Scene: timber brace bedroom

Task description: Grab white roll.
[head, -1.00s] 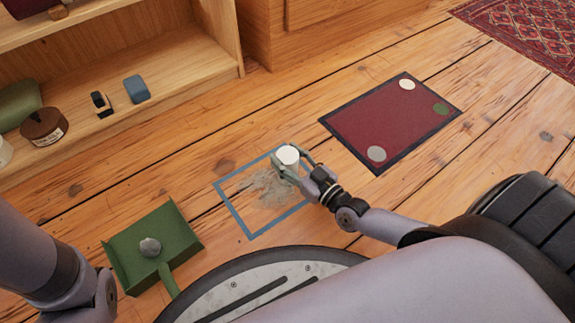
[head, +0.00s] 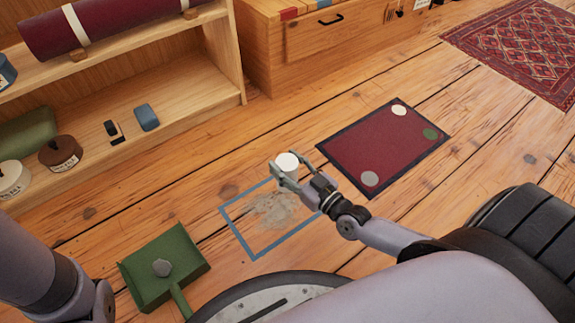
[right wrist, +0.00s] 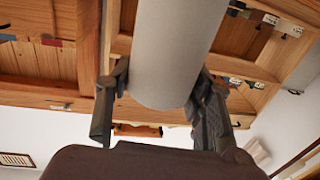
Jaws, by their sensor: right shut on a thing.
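The white roll (head: 289,175) is an upright pale cylinder at the far right corner of a blue square outline on the floor. My right gripper (head: 287,182) is shut around its side. In the right wrist view the roll (right wrist: 172,50) shows as a wide grey-white cylinder between the two fingers (right wrist: 160,105). I cannot tell whether the roll's lower end touches the floor. Of my left arm, only links show at the left edge of the head view; its gripper is out of view.
A grey dusty patch (head: 270,212) lies inside the blue outline (head: 240,242). A dark red mat (head: 375,150) with several discs lies to the right. A wooden shelf (head: 190,85) stands behind.

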